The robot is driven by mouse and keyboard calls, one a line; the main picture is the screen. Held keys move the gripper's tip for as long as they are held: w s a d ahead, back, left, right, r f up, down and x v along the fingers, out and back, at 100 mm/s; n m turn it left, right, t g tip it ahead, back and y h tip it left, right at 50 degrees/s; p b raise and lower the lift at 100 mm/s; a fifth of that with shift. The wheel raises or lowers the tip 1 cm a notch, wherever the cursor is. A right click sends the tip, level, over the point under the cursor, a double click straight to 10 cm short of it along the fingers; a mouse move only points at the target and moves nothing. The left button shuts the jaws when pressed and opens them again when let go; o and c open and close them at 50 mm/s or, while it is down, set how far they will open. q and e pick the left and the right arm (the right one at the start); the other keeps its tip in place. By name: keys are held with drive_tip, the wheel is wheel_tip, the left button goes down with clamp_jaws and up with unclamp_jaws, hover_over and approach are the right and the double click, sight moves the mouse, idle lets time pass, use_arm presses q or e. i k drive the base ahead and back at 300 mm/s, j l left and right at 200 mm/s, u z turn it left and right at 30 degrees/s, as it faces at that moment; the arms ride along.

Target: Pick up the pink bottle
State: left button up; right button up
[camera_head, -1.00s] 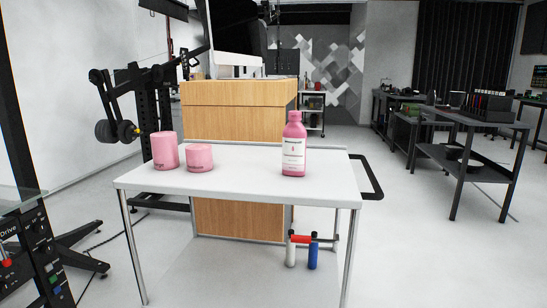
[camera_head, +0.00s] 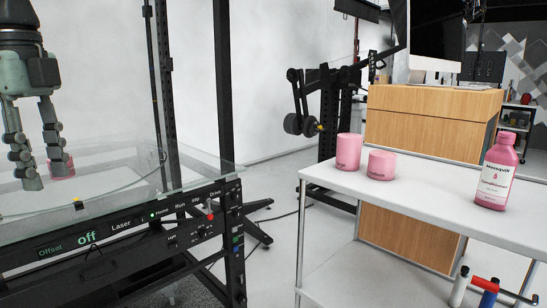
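The pink bottle (camera_head: 496,176) with a white label and pink cap stands upright on the white table (camera_head: 420,197), at the right of the view. My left gripper (camera_head: 44,176) points down at the far left, above the glass turntable (camera_head: 115,172). Its fingers are apart, and it is far from the bottle. A small pink object (camera_head: 67,165) shows partly behind its right finger; the finger hides most of it, and I cannot tell what it is. My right gripper is not in view.
Two pink jars, a taller one (camera_head: 349,151) and a shorter one (camera_head: 381,166), stand on the white table left of the bottle. The turntable's black frame (camera_head: 230,220) stands between my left gripper and the table. Floor shows between them.

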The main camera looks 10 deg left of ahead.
sight(500, 162)
drive_tip(key=z, duration=1.4)
drive_tip(key=i+l+z, duration=0.1)
drive_tip(key=z, duration=0.3)
drive_tip(key=i+l+z, duration=0.1)
drive_tip(key=z, duration=0.3)
drive_tip(key=i+l+z, duration=0.1)
drive_tip(key=z, duration=0.3)
drive_tip(key=i+z, duration=0.15)
drive_tip(key=z, duration=0.2)
drive_tip(key=i+l, duration=0.15)
drive_tip(key=i, duration=0.65)
drive_tip(key=i+l, duration=0.15)
drive_tip(key=i, duration=0.65)
drive_tip(key=i+j+u, duration=0.15)
drive_tip(key=u, duration=0.25)
drive_tip(key=i+u, duration=0.6)
drive_tip(key=u, duration=0.15)
drive_tip(key=i+l+u, duration=0.1)
drive_tip(key=i+u, duration=0.15)
drive_tip(key=u, duration=0.15)
drive_tip(key=i+j+u, duration=0.1)
drive_tip(key=u, duration=0.3)
drive_tip(key=i+u, duration=0.5)
drive_tip(key=u, duration=0.35)
drive_tip(key=i+l+u, duration=0.1)
drive_tip(key=i+u, duration=0.15)
drive_tip(key=u, duration=0.15)
drive_tip(key=i+j+u, duration=0.15)
drive_tip(key=i, duration=0.35)
